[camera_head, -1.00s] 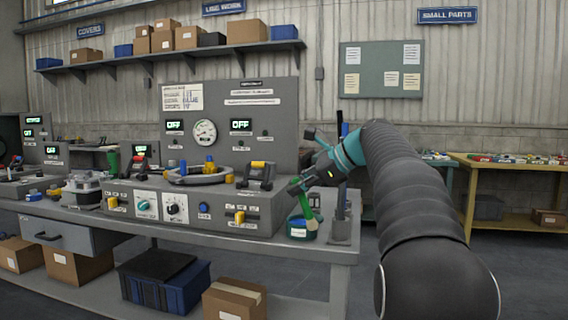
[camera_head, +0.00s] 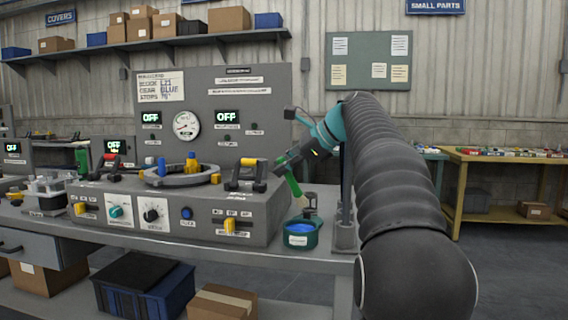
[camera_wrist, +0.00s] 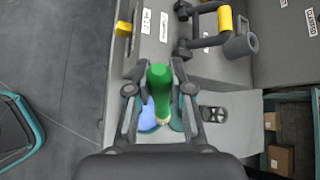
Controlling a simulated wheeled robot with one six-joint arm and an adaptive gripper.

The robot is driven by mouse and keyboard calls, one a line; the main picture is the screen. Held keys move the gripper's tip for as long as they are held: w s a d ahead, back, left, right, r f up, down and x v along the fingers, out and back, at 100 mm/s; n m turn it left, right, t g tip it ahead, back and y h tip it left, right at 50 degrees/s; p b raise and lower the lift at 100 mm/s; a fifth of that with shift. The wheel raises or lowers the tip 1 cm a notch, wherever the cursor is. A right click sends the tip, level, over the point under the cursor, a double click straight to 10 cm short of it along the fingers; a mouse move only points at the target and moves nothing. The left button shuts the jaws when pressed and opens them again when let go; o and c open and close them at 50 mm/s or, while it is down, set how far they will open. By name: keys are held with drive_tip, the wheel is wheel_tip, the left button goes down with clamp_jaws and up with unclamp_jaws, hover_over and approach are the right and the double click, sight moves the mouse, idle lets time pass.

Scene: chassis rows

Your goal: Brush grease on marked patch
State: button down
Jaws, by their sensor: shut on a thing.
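My gripper (camera_head: 285,170) is shut on a brush with a green handle (camera_head: 293,185) and pale bristles (camera_head: 298,203). The brush is tilted, bristles down, and appears just above a teal grease pot (camera_head: 300,240) with blue contents and a white label. In the wrist view, the green handle (camera_wrist: 160,78) sits between the fingers, with the pot's blue contents (camera_wrist: 147,118) partly hidden behind. The pot stands on the bench at the right of the grey machine chassis (camera_head: 190,215). I cannot make out a marked patch.
The chassis carries a ring-shaped part (camera_head: 180,175), a yellow-and-black handle (camera_head: 248,172), knobs and switches. A vertical post (camera_head: 345,200) stands close right of the pot. The panel displays (camera_head: 228,117) read OFF. A yellow bench (camera_head: 505,185) is farther right.

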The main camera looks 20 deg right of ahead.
drive_tip(key=shift+a+f+b, duration=0.25)
drive_tip(key=shift+f+b, duration=0.35)
drive_tip(key=shift+f, duration=0.4)
wheel_tip(320, 180, down, 3)
drive_tip(key=b, duration=0.4)
drive_tip(key=shift+d+f+b, duration=0.1)
drive_tip(key=shift+f+b, duration=0.35)
drive_tip(key=shift+f, duration=0.35)
idle(1.0)
wheel_tip(320, 180, up, 5)
drive_tip(key=p, duration=0.6)
drive_tip(key=shift+r, duration=0.1)
drive_tip(key=shift+r+p, duration=0.5)
drive_tip(key=shift+r, duration=0.5)
drive_tip(key=shift+f, duration=0.1)
